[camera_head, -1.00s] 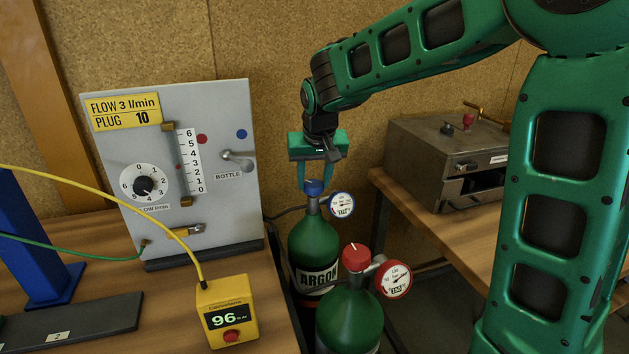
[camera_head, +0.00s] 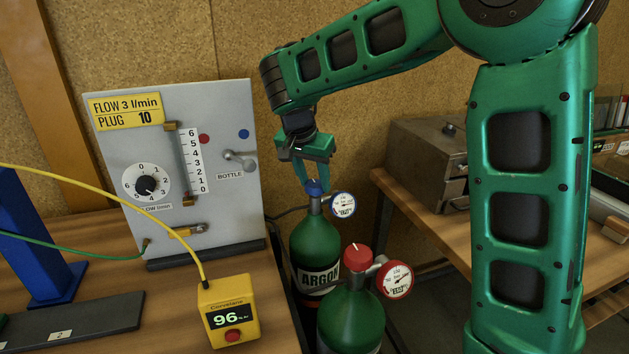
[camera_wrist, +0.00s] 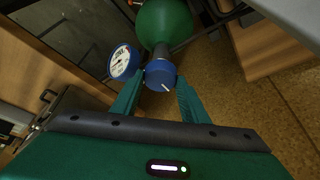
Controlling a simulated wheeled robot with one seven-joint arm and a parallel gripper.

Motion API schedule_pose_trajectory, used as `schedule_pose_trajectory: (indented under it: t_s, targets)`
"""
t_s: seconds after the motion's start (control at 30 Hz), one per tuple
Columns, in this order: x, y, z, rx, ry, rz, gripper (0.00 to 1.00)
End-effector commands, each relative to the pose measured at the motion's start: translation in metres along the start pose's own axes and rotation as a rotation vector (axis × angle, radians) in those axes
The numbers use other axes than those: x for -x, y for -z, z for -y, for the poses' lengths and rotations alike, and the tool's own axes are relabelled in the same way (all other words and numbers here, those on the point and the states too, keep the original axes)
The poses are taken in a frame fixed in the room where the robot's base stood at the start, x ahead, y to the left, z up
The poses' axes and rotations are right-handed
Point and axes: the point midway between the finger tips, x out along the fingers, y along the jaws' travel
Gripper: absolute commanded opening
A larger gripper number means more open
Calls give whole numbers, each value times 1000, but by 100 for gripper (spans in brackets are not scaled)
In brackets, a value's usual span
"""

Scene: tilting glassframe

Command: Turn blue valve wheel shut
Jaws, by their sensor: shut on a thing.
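The blue valve wheel (camera_head: 315,187) sits on top of the rear green argon bottle (camera_head: 315,240). A gauge with a blue rim (camera_head: 342,204) is beside the bottle's neck. In the wrist view the fingers (camera_wrist: 158,90) flank the wheel.
A second green bottle (camera_head: 351,315) with a red wheel (camera_head: 357,257) and red gauge (camera_head: 394,279) stands in front. A grey flow panel (camera_head: 220,205) and yellow meter (camera_head: 226,310) reading 96 are on the left bench. A metal box (camera_head: 420,150) stands on the right bench.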

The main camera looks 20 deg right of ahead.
Motion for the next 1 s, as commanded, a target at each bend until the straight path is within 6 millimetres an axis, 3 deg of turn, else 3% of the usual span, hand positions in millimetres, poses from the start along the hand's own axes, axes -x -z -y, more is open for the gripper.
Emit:
schedule_pose_trajectory:
  t_s: [0.47,0.5,0.57,0.87,1.0]
  targets:
    - [1,0,2,-11,-1,-2,18]
    - [1,0,2,-11,0,-2,48]
    - [1,0,2,-11,-1,-1,59]
    - [1,0,1,-10,-2,-1,59]
    - [12,0,2,-10,0,-2,59]
